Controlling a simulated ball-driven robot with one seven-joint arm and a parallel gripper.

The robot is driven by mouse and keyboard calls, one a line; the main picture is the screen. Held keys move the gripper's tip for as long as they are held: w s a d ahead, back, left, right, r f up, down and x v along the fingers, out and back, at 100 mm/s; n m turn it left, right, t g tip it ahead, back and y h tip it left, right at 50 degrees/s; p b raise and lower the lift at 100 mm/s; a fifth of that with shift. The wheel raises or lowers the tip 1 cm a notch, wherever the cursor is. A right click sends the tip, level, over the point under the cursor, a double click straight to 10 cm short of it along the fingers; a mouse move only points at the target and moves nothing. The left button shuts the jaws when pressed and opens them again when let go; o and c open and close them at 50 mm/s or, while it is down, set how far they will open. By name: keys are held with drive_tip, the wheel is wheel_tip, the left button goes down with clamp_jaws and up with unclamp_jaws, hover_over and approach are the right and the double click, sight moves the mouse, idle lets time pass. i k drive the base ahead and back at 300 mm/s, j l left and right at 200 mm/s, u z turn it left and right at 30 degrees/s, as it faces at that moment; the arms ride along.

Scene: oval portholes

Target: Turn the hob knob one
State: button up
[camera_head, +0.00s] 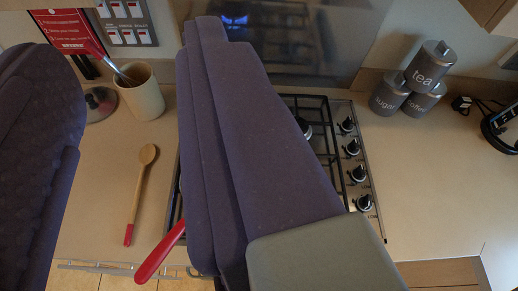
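The hob (374,190) is a steel gas hob with black pan supports, in the middle of the view. Several black and silver knobs run down its right side: a top knob (347,125), a second knob (352,147), a third knob (357,173) and a lowest knob (363,202). I cannot tell which is knob one. My gripper (125,45) shows as two large dark purple fingers, wide apart, with nothing held between them. One finger is at the left edge; the other covers much of the hob. The knobs are to the right of both fingers, and no contact with them shows.
A wooden spoon (139,190) lies left of the hob, near a utensil pot (142,95). A red handle (158,252) sticks out at the hob's front left. Tea, sugar and coffee canisters (424,70) stand at the back right. The counter right of the knobs is clear.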

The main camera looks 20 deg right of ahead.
sight(365, 203)
drive_tip(key=z, duration=1.25)
